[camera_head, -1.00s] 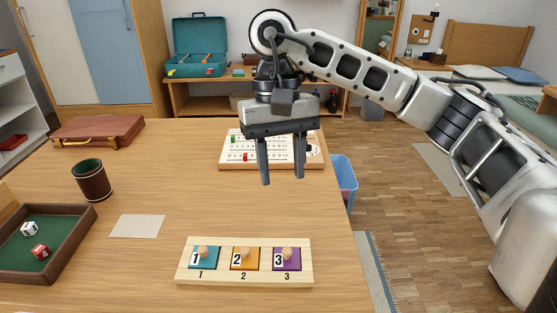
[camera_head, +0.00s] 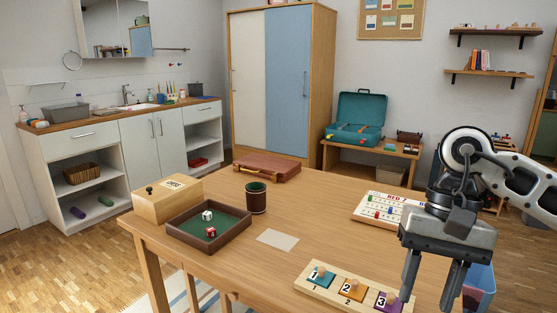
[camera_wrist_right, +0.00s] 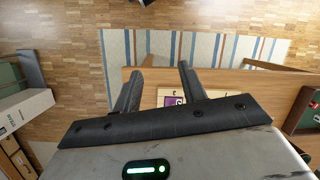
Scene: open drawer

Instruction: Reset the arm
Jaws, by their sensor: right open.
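My right gripper (camera_head: 427,298) is at the lower right of the head view, its two fingers apart and pointing down, with nothing between them. In that view it overlaps the right end of the wooden number board (camera_head: 312,287), apparently above the table. In the right wrist view the open fingers (camera_wrist_right: 160,70) reach past the table edge toward a striped rug. The number board holds a teal 1 piece (camera_head: 320,278), an orange 2 piece (camera_head: 351,291) and a purple 3 piece (camera_head: 386,303), partly cut off. My left gripper is not in view.
On the table (camera_head: 215,272) are a dice tray (camera_head: 235,240), a dark cup (camera_head: 256,198), a wooden box (camera_head: 165,203), a brown case (camera_head: 266,166), a blank card (camera_head: 278,240) and a red-and-white counting board (camera_head: 372,212). A blue bin (camera_head: 480,285) stands right of the table.

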